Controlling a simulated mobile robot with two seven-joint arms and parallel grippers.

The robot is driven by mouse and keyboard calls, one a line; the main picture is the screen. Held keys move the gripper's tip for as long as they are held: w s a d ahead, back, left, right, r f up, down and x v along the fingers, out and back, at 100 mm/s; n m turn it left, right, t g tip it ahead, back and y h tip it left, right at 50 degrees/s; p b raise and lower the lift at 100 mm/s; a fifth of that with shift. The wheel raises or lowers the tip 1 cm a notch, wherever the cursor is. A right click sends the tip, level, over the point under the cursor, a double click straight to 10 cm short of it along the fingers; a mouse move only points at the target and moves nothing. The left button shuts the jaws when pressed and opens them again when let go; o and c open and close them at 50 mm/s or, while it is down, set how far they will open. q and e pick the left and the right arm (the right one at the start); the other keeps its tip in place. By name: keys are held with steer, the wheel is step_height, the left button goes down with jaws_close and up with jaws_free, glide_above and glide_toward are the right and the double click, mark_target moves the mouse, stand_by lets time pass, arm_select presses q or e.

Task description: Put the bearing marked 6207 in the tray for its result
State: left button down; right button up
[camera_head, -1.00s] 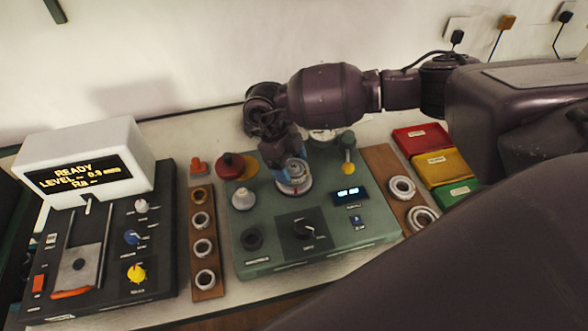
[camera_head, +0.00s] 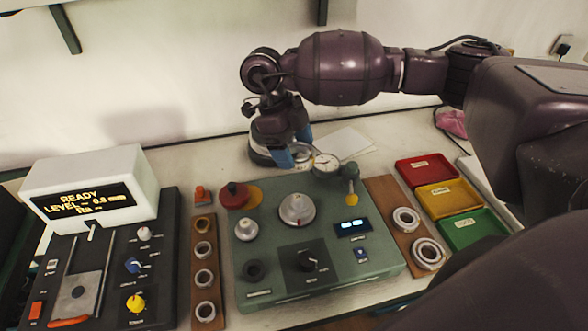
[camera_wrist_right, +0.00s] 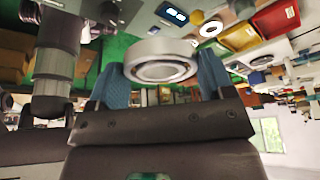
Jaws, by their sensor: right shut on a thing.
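My right gripper (camera_head: 302,148) is shut on a bearing ring, held behind the green test machine (camera_head: 260,275). My left gripper is out of view.
Two bearings (camera_head: 405,219) lie on a brown board (camera_head: 384,191) between machine and trays. Another board (camera_head: 205,233) at left holds several rings. The dial gauge (camera_head: 326,162) and a yellow-stemmed lever (camera_head: 351,190) stand at the machine's back. A white-topped tester (camera_head: 84,180) reads READY.

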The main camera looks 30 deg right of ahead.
step_height(320, 180, up, 10)
steer(key=p, duration=0.2)
steer(key=shift+p, duration=0.35)
stand_by(0.8)
stand_by(0.4)
